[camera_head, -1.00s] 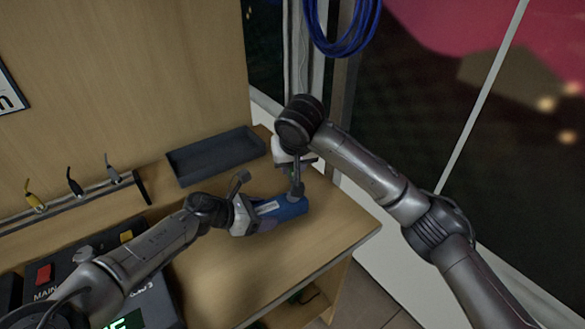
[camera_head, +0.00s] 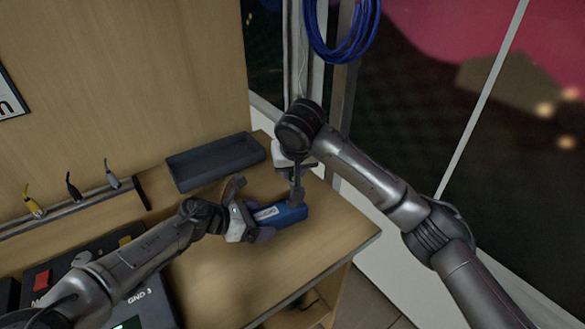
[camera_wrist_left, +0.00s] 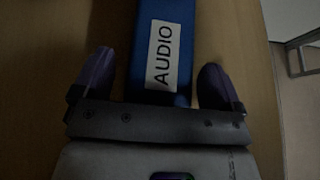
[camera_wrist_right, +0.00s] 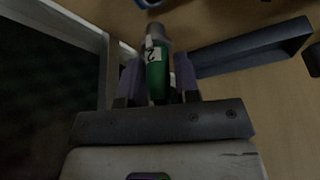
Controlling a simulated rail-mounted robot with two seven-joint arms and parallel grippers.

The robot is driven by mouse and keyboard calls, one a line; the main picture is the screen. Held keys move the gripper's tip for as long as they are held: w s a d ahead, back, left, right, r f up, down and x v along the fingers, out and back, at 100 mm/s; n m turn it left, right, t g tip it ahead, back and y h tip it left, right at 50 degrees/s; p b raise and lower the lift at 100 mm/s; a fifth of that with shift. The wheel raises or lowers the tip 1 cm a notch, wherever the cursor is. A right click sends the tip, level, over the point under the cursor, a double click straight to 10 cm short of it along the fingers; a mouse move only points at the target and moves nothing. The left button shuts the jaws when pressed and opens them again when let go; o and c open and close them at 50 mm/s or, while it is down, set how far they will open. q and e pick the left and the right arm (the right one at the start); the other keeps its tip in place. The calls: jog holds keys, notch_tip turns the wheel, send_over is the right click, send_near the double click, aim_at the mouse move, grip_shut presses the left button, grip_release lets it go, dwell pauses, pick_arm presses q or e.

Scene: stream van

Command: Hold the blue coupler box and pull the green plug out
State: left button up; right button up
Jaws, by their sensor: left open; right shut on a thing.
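The blue coupler box (camera_head: 284,215) lies on the wooden bench near its right end, with a white AUDIO label on top. My left gripper (camera_head: 250,217) is at its left end, open. In the left wrist view the box (camera_wrist_left: 160,30) sits between the two spread purple fingers (camera_wrist_left: 157,78), with a gap on each side. My right gripper (camera_head: 297,185) is over the box's far right end. In the right wrist view its fingers (camera_wrist_right: 157,78) are shut on the green plug (camera_wrist_right: 157,75), marked 2. A grey end of the plug points towards a blue part; whether they touch is unclear.
An empty dark tray (camera_head: 215,162) lies behind the box. A rack with several small plugs (camera_head: 75,205) and a dark console with a red switch (camera_head: 42,281) are at left. The bench's right edge is close to the box. Blue cable (camera_head: 342,35) hangs above.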

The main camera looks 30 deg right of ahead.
pick_arm(q)
jog(key=v, duration=1.1)
